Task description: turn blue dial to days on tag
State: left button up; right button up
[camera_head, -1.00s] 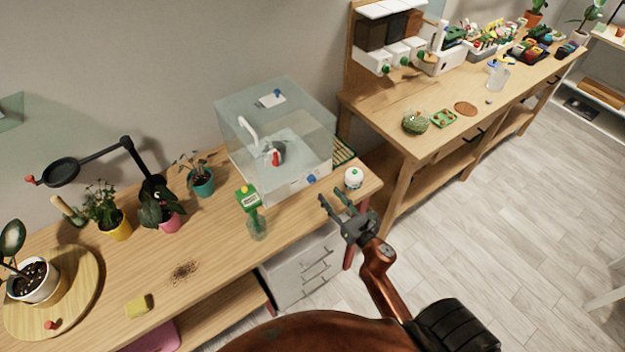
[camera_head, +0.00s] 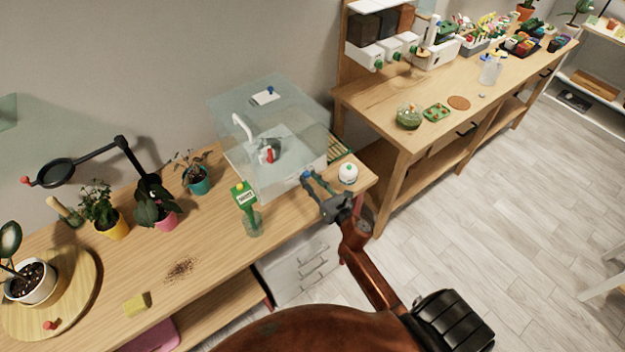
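The blue dial (camera_head: 308,174) is low on the front of a clear box (camera_head: 262,172) on the near bench. The fingertips of my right gripper (camera_head: 311,177) are right at it and partly cover it. The two fingers are apart, one on each side of the dial as far as I can tell; contact cannot be made out. A green tag (camera_head: 245,196) with a white label and a yellow top stands in a small glass (camera_head: 253,224) left of the gripper. Its writing is too small to read. My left gripper is not in view.
A white round jar (camera_head: 348,173) stands close right of my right gripper. Potted plants (camera_head: 157,206), a yellow sponge (camera_head: 137,304) and spilled soil (camera_head: 181,270) are on the bench to the left. A second bench (camera_head: 385,98) stands at the back right.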

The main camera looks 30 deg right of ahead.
jog(key=c, duration=0.6)
jog(key=shift+d, duration=0.15)
grip_shut()
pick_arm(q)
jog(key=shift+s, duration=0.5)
